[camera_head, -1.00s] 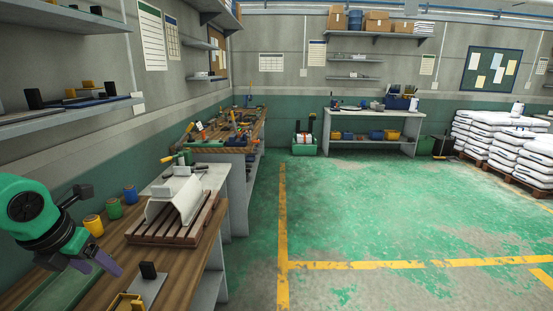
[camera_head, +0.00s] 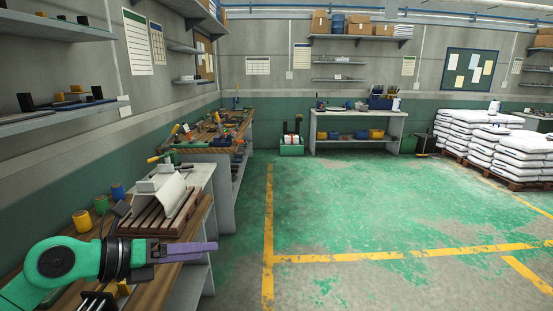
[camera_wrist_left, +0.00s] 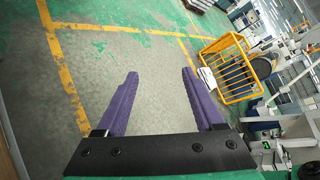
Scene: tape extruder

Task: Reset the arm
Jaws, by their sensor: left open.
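My left arm comes in from the left in the head view. Its gripper (camera_head: 190,250) has purple fingers that point right, past the front edge of the workbench (camera_head: 158,293). In the left wrist view the two purple fingers (camera_wrist_left: 158,95) stand wide apart with nothing between them, and bare floor shows beyond. My right gripper is not in view.
A white machine (camera_head: 158,190) stands on a brown slatted base on the bench. Yellow, green and blue spools (camera_head: 101,204) stand behind the arm. A yellow wire cage (camera_wrist_left: 230,68) shows in the wrist view. White sacks (camera_head: 475,135) are stacked at right; the floor (camera_head: 340,215) is clear.

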